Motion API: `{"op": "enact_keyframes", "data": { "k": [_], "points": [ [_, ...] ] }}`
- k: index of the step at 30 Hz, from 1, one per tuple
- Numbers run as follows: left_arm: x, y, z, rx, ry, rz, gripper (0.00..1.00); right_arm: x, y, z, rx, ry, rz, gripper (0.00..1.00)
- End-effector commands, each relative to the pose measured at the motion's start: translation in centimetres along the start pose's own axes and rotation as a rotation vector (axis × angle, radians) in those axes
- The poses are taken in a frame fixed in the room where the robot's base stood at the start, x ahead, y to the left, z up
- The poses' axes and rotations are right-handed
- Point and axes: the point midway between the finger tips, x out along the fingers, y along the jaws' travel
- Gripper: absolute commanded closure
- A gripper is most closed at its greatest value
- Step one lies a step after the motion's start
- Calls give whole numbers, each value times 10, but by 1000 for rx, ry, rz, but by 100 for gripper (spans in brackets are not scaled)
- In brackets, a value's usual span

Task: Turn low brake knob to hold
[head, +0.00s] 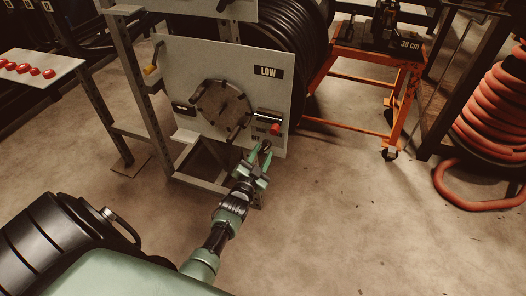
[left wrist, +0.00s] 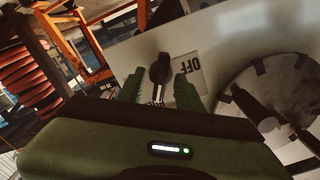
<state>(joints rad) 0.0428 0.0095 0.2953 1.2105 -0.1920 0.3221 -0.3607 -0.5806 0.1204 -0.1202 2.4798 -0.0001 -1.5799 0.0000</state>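The low brake knob (left wrist: 160,68) is a black knob on a pale label plate (left wrist: 190,67) marked OFF, which appears upside down in the left wrist view. The other lettering there is mostly hidden. In the head view the pale panel (head: 205,62) bears the LOW sign (head: 267,71), and my gripper covers its lower right corner. My left gripper (head: 259,153) is there, its green fingers pointing at the panel. In the left wrist view its fingers (left wrist: 159,82) are apart, one on each side of the knob, with visible gaps. My right gripper is in neither view.
A dark spoked wheel (head: 222,104) sits left of the knob area, with a red button (head: 275,129) close above my gripper. A black hose reel (head: 287,40) is behind the panel. An orange stand (head: 398,105) and red hose coil (head: 490,115) are right. Open floor lies in front.

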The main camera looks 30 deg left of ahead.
Motion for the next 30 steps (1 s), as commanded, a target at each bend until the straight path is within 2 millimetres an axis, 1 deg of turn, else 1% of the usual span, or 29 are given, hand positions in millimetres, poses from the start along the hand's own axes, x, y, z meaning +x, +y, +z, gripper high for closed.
{"op": "enact_keyframes", "data": {
  "k": [3,4,6,9,12,16,30],
  "points": [
    [-22,-1,-2,0,-2,1,65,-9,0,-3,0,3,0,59],
    [-27,0,-1,0,-3,1,65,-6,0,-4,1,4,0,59],
    [-39,-1,-2,0,-2,1,65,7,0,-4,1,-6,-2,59],
    [-53,-1,-2,0,0,0,65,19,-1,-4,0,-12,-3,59],
    [-63,0,-1,0,-1,0,65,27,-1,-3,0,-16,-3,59],
    [-68,0,-1,0,0,0,65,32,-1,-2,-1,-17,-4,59],
    [-67,0,-1,0,1,0,65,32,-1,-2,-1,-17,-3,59]
  ]
}}
